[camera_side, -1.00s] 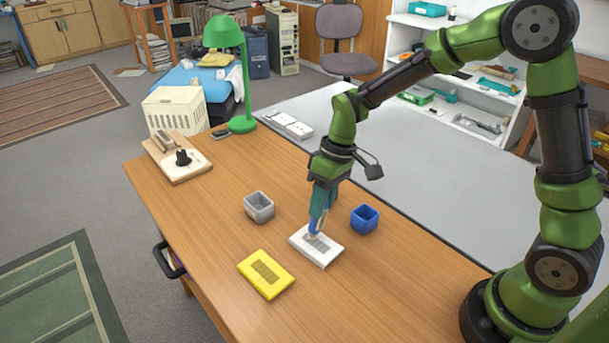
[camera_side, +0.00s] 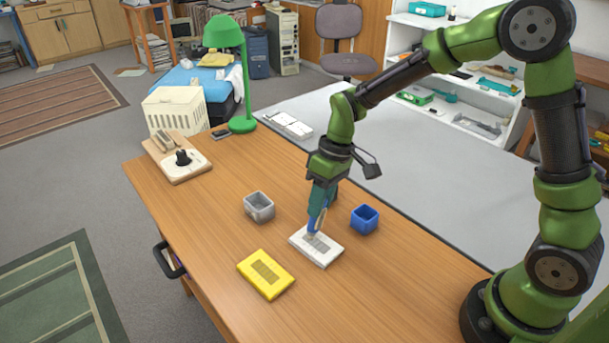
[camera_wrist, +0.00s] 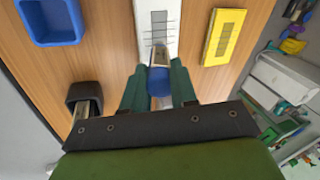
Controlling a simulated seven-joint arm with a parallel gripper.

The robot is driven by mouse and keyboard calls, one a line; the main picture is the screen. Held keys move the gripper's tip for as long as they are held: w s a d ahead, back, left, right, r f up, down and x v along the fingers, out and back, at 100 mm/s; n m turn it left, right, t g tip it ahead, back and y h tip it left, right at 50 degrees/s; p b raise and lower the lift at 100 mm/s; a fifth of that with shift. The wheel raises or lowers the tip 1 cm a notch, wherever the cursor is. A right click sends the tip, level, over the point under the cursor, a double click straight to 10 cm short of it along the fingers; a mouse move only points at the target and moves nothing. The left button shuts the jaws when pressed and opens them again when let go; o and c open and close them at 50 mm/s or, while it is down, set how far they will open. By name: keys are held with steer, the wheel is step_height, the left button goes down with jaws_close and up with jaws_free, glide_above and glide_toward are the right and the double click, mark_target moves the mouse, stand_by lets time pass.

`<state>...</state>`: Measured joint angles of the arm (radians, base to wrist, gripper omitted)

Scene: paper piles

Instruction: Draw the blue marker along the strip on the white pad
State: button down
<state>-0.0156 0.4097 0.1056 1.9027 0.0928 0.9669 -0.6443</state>
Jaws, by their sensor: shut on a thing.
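The white pad (camera_side: 325,253) lies on the wooden table, with a grey lined strip (camera_side: 317,243) along its middle. My gripper (camera_side: 319,211) is above the pad and shut on the blue marker (camera_side: 314,224). The marker is slightly tilted, its lower end at or just above the strip; I cannot tell whether it touches. In the wrist view the blue marker (camera_wrist: 160,80) sits between my fingers, pointing at the white pad (camera_wrist: 144,30). Its tip is hard to make out there.
A yellow pad (camera_side: 281,277) with a grey strip lies left of the white pad. A grey cup (camera_side: 259,207) stands behind it and a blue cup (camera_side: 365,219) stands to the right. A board with a black knob (camera_side: 183,158) and a green lamp (camera_side: 241,122) are at the far end.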

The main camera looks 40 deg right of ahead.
steer(key=shift+s, duration=0.1)
stand_by(0.6)
steer(key=shift+s, duration=0.1)
steer(key=shift+s, duration=0.9)
steer(key=shift+s+f, duration=0.15)
stand_by(0.5)
steer(key=shift+s+d, duration=0.1)
steer(key=shift+s, duration=0.45)
steer(key=shift+w+r, duration=0.2)
steer(key=shift+w, duration=1.05)
steer(key=shift+s, duration=0.6)
stand_by(0.4)
steer(key=shift+s, duration=0.15)
